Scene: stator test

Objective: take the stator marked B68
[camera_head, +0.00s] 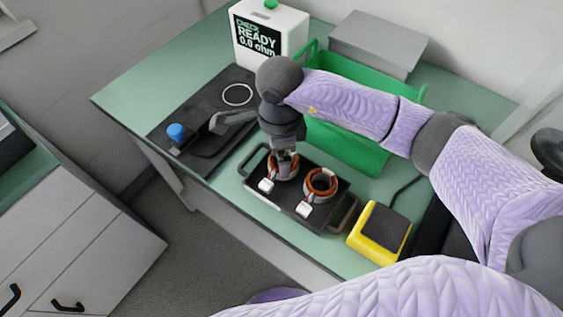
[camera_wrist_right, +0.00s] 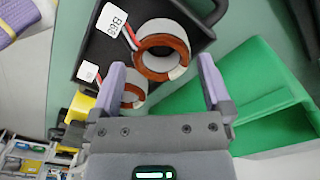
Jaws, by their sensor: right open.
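Two stators with copper-coloured windings sit on a black tray (camera_head: 335,212). The left stator (camera_head: 272,160) is partly hidden by my right gripper (camera_head: 287,165), which points down at it. In the right wrist view this stator (camera_wrist_right: 168,58) lies ahead between the spread fingers of the open right gripper (camera_wrist_right: 160,78). A white tag (camera_wrist_right: 113,20) by its wires appears to read B68. The other stator (camera_head: 320,185) has a white tag (camera_head: 304,210) too small to read; it also shows in the wrist view (camera_wrist_right: 133,97), partly hidden by a finger. My left gripper is out of view.
A green bin (camera_head: 345,145) stands right behind the tray. A yellow device (camera_head: 365,246) stands right of it. A black mat (camera_head: 215,100) with a blue knob (camera_head: 176,132) lies to the left. A white tester (camera_head: 292,30) reading READY 0.0 ohm and a grey box (camera_head: 380,42) stand at the back.

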